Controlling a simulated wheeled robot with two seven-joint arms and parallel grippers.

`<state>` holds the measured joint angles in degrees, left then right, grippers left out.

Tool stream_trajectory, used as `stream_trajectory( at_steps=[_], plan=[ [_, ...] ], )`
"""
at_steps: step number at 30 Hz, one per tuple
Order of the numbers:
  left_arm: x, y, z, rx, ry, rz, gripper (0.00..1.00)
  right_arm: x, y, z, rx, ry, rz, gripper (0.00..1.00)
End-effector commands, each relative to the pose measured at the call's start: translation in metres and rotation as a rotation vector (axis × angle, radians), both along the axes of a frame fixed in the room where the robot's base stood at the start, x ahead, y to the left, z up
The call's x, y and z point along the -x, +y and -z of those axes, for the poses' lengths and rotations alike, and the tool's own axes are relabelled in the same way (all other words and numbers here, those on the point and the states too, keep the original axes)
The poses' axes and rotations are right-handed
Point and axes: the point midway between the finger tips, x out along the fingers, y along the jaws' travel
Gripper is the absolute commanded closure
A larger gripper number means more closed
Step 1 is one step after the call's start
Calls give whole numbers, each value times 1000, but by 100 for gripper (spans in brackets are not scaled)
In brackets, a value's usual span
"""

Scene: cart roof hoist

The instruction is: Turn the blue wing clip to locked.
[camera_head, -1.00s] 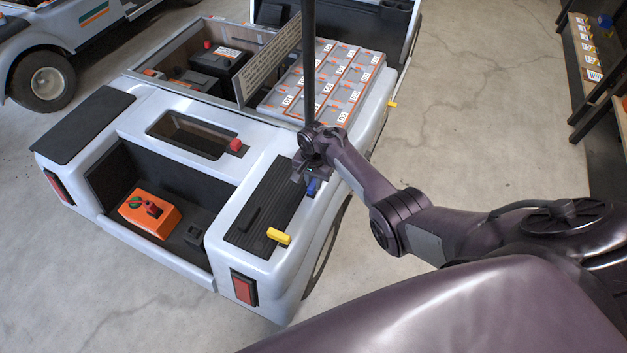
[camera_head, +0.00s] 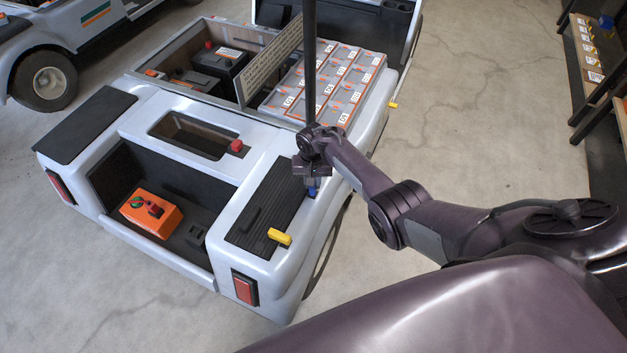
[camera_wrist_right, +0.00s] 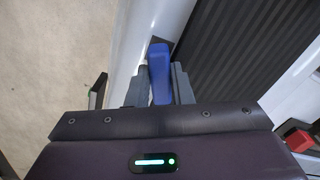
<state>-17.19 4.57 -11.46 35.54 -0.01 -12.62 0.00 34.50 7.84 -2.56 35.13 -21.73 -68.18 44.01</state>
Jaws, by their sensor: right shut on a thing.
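The blue wing clip (camera_head: 312,191) is at the outer edge of the black ribbed panel on the cart's near right side. In the right wrist view the blue clip (camera_wrist_right: 160,70) stands between the two fingers, its long side running along them. My right gripper (camera_head: 311,184) points down at the clip. In the wrist view my right gripper (camera_wrist_right: 158,85) is shut on the clip, with a finger on each side. The clip's lower part is hidden by the fingers in the head view. My left gripper is not in view.
A yellow clip (camera_head: 279,237) sits at the near end of the ribbed panel (camera_head: 262,205). A red knob (camera_head: 237,146) is to the left. A dark post (camera_head: 309,60) rises just behind my right gripper. Grey batteries (camera_head: 325,85) lie beyond.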

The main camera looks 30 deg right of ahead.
Motion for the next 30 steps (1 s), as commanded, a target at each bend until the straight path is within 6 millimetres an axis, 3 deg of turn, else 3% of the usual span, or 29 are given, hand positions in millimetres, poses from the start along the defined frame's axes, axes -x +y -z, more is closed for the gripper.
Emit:
stream_trajectory(
  at_steps=[30],
  plan=[
    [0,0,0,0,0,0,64,0,10,0,1,3,-929,100]
  ],
)
